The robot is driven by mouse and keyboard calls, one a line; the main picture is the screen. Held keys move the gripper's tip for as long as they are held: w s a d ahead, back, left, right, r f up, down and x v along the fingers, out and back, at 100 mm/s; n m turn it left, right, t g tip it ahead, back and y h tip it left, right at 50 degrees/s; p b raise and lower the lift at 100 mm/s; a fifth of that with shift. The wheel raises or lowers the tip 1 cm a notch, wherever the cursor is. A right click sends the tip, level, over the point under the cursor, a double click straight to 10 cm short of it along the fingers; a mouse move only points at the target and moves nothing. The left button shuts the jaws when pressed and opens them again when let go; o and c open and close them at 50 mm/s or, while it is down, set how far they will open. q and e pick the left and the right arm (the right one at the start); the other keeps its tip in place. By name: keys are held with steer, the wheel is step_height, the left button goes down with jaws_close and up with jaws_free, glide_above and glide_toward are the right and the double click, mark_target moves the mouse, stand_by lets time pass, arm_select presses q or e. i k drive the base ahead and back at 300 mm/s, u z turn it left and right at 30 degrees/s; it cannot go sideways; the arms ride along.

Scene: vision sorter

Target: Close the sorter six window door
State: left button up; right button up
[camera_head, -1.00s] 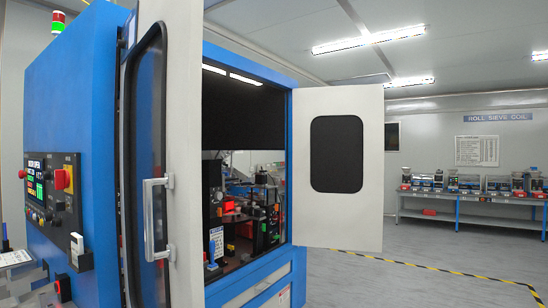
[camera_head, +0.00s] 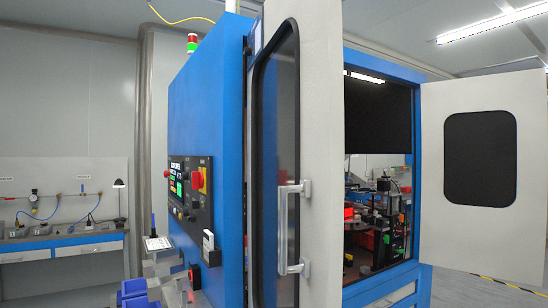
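The blue sorter cabinet (camera_head: 208,130) stands in the middle of the head view. Its near window door (camera_head: 322,130), white with a dark glass pane (camera_head: 276,170), stands swung open toward me. A silver handle (camera_head: 282,228) is fixed upright on this door. A second white door (camera_head: 440,225) with a dark window (camera_head: 480,158) stands open on the right. Neither of my grippers shows in the view.
A control panel (camera_head: 189,190) with red knobs is on the cabinet's left side. Blue bins (camera_head: 132,290) sit low at its left. A workbench (camera_head: 70,242) stands at the far left wall. Mechanisms (camera_head: 380,230) show inside the cabinet. Grey floor shows at lower right.

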mark_target(296, 63)
steer(key=i, duration=0.8)
steer(key=z, duration=1.1)
steer(key=k, duration=0.55)
steer(key=z, duration=0.2)
